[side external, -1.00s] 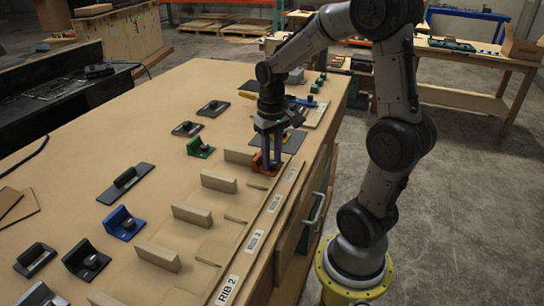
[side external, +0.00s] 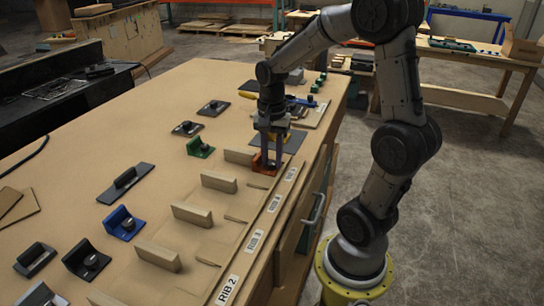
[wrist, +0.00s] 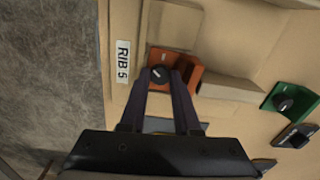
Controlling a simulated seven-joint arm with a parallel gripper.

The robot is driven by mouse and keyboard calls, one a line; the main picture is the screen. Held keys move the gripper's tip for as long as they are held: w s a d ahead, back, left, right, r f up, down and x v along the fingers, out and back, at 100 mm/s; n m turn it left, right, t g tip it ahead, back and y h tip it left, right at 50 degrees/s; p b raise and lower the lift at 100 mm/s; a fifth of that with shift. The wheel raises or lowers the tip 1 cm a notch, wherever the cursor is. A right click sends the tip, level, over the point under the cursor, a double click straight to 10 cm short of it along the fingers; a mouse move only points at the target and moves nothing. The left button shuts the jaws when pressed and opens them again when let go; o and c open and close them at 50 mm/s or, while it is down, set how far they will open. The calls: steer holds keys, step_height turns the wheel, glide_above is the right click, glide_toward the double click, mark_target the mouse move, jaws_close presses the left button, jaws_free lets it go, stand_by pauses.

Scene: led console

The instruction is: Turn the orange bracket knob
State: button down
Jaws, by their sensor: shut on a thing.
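The orange bracket (side external: 265,163) sits on the bench top near its right edge, next to a wooden rib block, in the side view. It also shows in the wrist view (wrist: 188,70), with a dark round knob (wrist: 160,73) on its base. My gripper (side external: 271,158) points down over the bracket. In the wrist view my gripper (wrist: 166,78) has its two fingertips close together at the knob, shut on it. The fingers hide part of the knob and bracket.
A green bracket (side external: 200,148) and a blue bracket (side external: 124,224) stand left of the row of wooden blocks (side external: 192,214). A dark bracket (side external: 87,260) is at the lower left. Rib labels line the bench edge (side external: 255,240).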

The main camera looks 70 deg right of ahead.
mark_target(272, 162)
steer(key=m, duration=0.5)
steer(key=shift+w+d+r+m, duration=0.1)
steer(key=shift+r+m, duration=0.1)
steer(key=shift+m, duration=2.3)
steer(key=c, duration=1.1)
jaws_free()
steer(key=shift+o, duration=1)
steer(key=shift+f, duration=0.1)
step_height(272, 162, up, 14)
